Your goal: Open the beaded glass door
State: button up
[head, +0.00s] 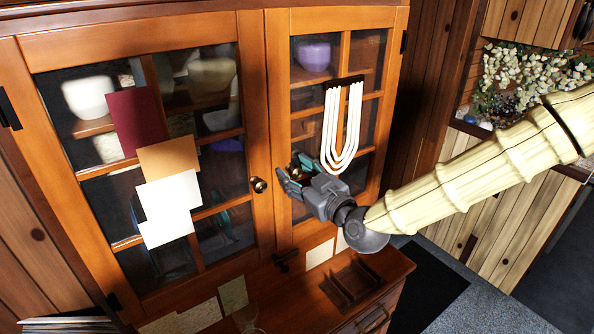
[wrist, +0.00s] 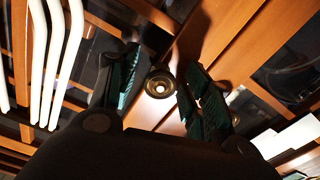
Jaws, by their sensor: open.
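The beaded glass door (head: 372,108) is the right door of an orange-brown wooden cabinet and looks shut. White strands of beads (head: 341,130) hang on its front; they also show at the left of the wrist view (wrist: 58,60). My gripper (head: 290,180) is open at the door's left edge, below and left of the beads. In the wrist view a round brass knob (wrist: 161,86) lies between my two teal-padded fingers, which stand apart from it on both sides. In the head view my gripper partly hides this knob. I cannot tell how deep the knob sits between the fingers.
The left glass door (head: 255,90) is shut, with its own brass knob (head: 258,185) close to my gripper and paper sheets (head: 168,193) on its panes. A wooden ledge with a small divided tray (head: 350,284) juts out below the doors. Dark floor lies to the right.

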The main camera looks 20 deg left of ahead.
grip_shut()
jog(key=shift+s, duration=0.1)
dwell(0.3)
